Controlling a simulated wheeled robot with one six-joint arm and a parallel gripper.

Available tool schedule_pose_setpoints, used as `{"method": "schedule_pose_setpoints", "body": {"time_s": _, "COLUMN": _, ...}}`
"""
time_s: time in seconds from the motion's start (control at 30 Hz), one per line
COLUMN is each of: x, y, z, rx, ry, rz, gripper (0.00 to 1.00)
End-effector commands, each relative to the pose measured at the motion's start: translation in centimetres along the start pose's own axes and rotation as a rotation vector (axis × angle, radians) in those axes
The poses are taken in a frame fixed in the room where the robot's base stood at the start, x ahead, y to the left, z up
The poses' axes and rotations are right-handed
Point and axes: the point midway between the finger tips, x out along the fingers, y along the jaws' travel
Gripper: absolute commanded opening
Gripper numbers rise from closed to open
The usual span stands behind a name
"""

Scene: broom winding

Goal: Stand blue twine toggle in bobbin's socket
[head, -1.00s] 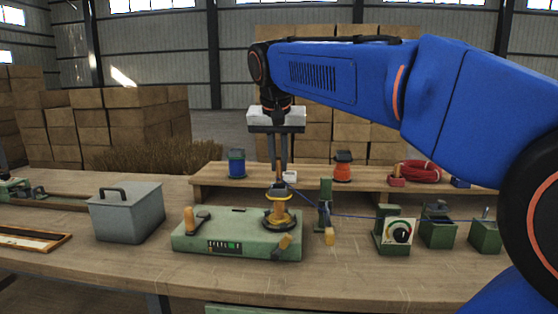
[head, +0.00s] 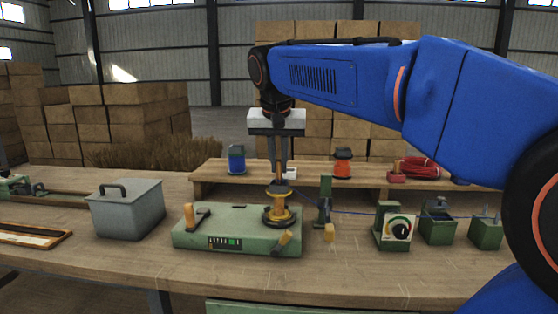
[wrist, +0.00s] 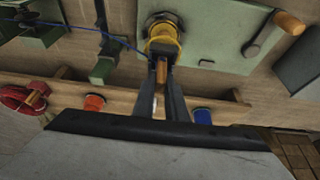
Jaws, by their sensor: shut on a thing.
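My gripper (head: 279,171) is shut on the twine toggle, a slim brown wooden peg (wrist: 161,74). It holds the toggle roughly upright over the bobbin. The bobbin (head: 279,211) is yellow-orange with a dark upper rim and stands at the right end of the green winder base. In the wrist view the bobbin (wrist: 163,40) is just beyond the fingertips, with yellow winding around it. The toggle's lower end meets the bobbin's top in the picture. The socket is hidden, so I cannot tell how far in it is. Blue twine (head: 352,214) runs right from near the green post.
The green base (head: 222,228) has crank handles. A green post (head: 325,195) stands close right of the bobbin. A dial box (head: 393,228) and green bins are farther right. A grey lidded box (head: 126,210) is left. Blue (head: 236,160) and orange (head: 342,164) spools stand on the rear shelf.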

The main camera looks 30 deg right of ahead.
Motion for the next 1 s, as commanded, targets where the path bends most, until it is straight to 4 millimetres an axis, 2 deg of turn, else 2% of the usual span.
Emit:
{"method": "schedule_pose_setpoints", "body": {"time_s": 0.73, "x": 1.7, "y": 0.0, "z": 0.7, "rx": 0.0, "ry": 0.0, "rz": 0.0, "gripper": 0.0}}
{"method": "schedule_pose_setpoints", "body": {"time_s": 0.77, "x": 1.7, "y": 0.0, "z": 0.7, "rx": 0.0, "ry": 0.0, "rz": 0.0, "gripper": 0.17}}
{"method": "schedule_pose_setpoints", "body": {"time_s": 0.83, "x": 1.6, "y": 0.0, "z": 0.7, "rx": 0.0, "ry": 0.0, "rz": 0.0, "gripper": 0.33}}
{"method": "schedule_pose_setpoints", "body": {"time_s": 1.0, "x": 1.6, "y": 0.0, "z": 0.7, "rx": 0.0, "ry": 0.0, "rz": 0.0, "gripper": 0.34}}
